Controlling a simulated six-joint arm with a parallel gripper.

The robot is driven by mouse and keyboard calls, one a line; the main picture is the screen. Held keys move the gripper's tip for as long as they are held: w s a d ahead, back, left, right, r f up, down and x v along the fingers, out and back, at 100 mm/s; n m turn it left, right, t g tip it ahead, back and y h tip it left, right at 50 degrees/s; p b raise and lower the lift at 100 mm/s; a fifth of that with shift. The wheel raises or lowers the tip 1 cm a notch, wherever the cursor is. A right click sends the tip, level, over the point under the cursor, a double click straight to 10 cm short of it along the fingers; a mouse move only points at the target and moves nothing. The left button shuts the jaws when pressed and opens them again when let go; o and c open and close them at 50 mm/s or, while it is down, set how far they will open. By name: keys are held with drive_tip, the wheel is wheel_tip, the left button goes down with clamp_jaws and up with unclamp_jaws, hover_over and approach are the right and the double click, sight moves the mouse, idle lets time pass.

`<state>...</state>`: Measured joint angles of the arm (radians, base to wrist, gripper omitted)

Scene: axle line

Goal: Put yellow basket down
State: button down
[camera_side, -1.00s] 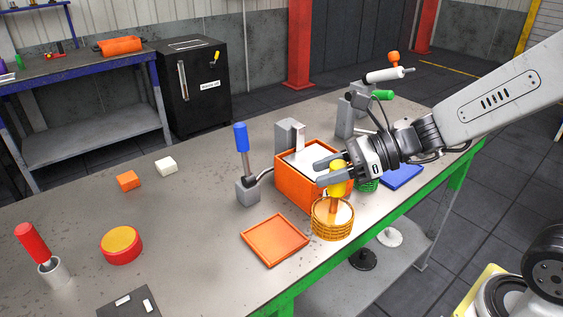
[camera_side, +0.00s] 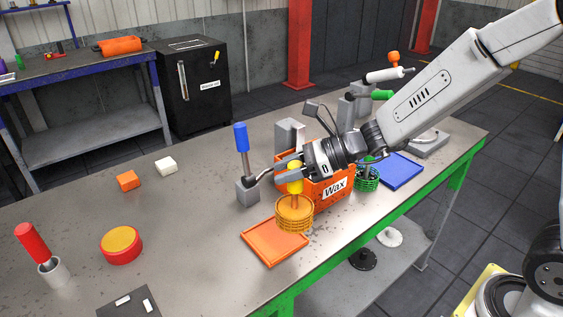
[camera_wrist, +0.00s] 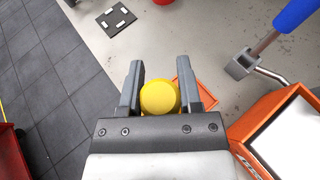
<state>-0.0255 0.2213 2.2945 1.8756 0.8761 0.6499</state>
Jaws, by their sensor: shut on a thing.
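The yellow basket (camera_side: 295,214) is an orange-yellow ribbed round basket with a yellow knob (camera_side: 295,178) on top. My gripper (camera_side: 287,166) is shut on the yellow knob. The basket hangs upright over the right part of the orange square tray (camera_side: 266,247) in the side view; whether it touches the tray is hard to tell. In the wrist view the knob (camera_wrist: 159,97) sits between my two fingers and hides the basket below. A corner of the orange tray (camera_wrist: 184,82) shows behind the knob.
The orange Wax box (camera_side: 325,191) stands right behind the basket, beside a blue-handled lever (camera_side: 242,150). A green basket (camera_side: 367,179) and a blue tray (camera_side: 403,171) lie to the right. The bench's green front edge is close.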

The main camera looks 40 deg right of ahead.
drive_tip(key=w+a+f, duration=0.1)
drive_tip(key=w+f, duration=0.3)
drive_tip(key=f, duration=0.1)
drive_tip(key=shift+w+a+f, duration=0.2)
drive_tip(key=shift+w, duration=0.2)
drive_tip(key=shift+f, duration=0.1)
drive_tip(key=shift+w+f, duration=0.15)
drive_tip(key=shift+f, duration=0.75)
drive_tip(key=shift+w+f, duration=0.1)
drive_tip(key=shift+f, duration=0.9)
drive_tip(key=shift+c, duration=1.4)
unclamp_jaws()
